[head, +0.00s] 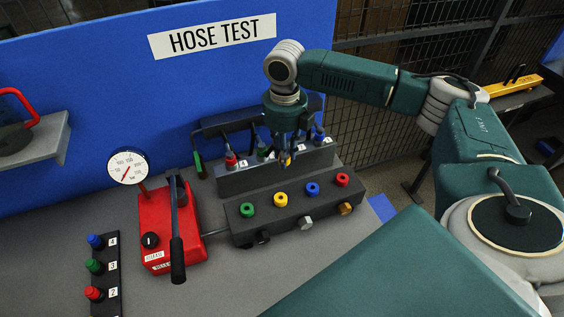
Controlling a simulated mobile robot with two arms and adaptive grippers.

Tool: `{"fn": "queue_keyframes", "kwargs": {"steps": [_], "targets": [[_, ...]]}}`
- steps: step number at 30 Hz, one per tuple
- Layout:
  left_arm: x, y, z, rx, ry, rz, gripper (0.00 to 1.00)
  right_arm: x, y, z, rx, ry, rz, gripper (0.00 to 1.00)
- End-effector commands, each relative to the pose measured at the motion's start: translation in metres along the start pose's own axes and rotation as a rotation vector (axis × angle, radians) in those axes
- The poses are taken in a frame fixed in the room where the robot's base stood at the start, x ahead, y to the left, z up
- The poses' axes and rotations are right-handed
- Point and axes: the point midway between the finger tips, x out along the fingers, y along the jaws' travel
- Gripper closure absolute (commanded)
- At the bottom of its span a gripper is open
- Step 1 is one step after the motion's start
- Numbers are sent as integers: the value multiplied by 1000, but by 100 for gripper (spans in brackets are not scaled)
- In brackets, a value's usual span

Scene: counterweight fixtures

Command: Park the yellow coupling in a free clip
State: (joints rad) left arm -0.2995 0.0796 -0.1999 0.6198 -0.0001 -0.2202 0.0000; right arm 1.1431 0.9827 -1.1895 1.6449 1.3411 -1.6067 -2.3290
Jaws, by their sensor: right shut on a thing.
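My right gripper (285,158) points down and is shut on the yellow coupling (286,161), of which only a small yellow part shows between the fingertips. They are at the dark clip rack (233,181); I cannot tell whether the coupling touches a clip. A red coupling (231,158) stands at the rack's left end. A green coupling (262,151) is just left of the gripper, and a blue coupling (319,136) is to its right. The gripper hides part of the rack. My left gripper is out of view.
In front of the rack is a dark manifold (262,222) with green, yellow, blue and red ports on top. Left of it stands a red pump (160,215) with a black lever and a dial gauge (127,167). A strip with coloured knobs (113,275) lies front left.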

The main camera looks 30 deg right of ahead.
Motion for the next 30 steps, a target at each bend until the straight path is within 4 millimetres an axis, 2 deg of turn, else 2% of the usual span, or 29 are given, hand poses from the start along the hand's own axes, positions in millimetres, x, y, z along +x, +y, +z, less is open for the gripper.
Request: {"fn": "queue_keyframes", "kwargs": {"steps": [30], "targets": [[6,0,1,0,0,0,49,0,-67,104,-78,-3,1,100]]}}
